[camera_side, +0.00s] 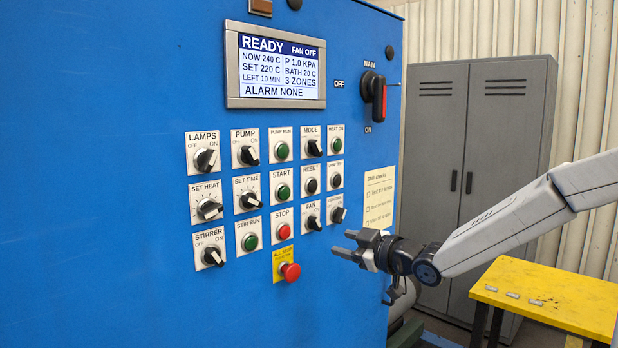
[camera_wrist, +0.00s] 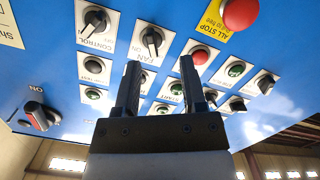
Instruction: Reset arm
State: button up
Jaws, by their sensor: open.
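My gripper (camera_side: 345,244) is open and empty, at the right of the blue control panel (camera_side: 120,160), apart from it as far as I can tell. In the wrist view its two fingers (camera_wrist: 160,63) point at the panel with a gap between them. Nothing is held. The screen (camera_side: 276,67) reads READY, FAN OFF, NOW 240 C, SET 220 C, ALARM NONE. The FAN knob (camera_side: 313,223) and the red STOP button (camera_side: 284,232) are left of my gripper. The fan knob also shows in the wrist view (camera_wrist: 152,40).
The red all-stop button (camera_side: 290,271) sticks out low on the panel. The main switch (camera_side: 375,95) juts out at upper right. A yellow table (camera_side: 560,300) with small pieces stands right, before a grey cabinet (camera_side: 478,150). A paper sheet (camera_side: 379,197) hangs on the panel.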

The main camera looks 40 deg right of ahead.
jog(key=s+a+f+m+g, duration=0.2)
jog(key=s+f+g, duration=0.5)
jog(key=f, duration=0.4)
jog(key=s+a+f+m+g, duration=0.3)
jog(key=s+f+g, duration=0.4)
jog(key=f, duration=0.4)
jog(key=shift+s+a, duration=0.55)
jog(key=shift+a, duration=0.25)
jog(key=shift+r, duration=0.1)
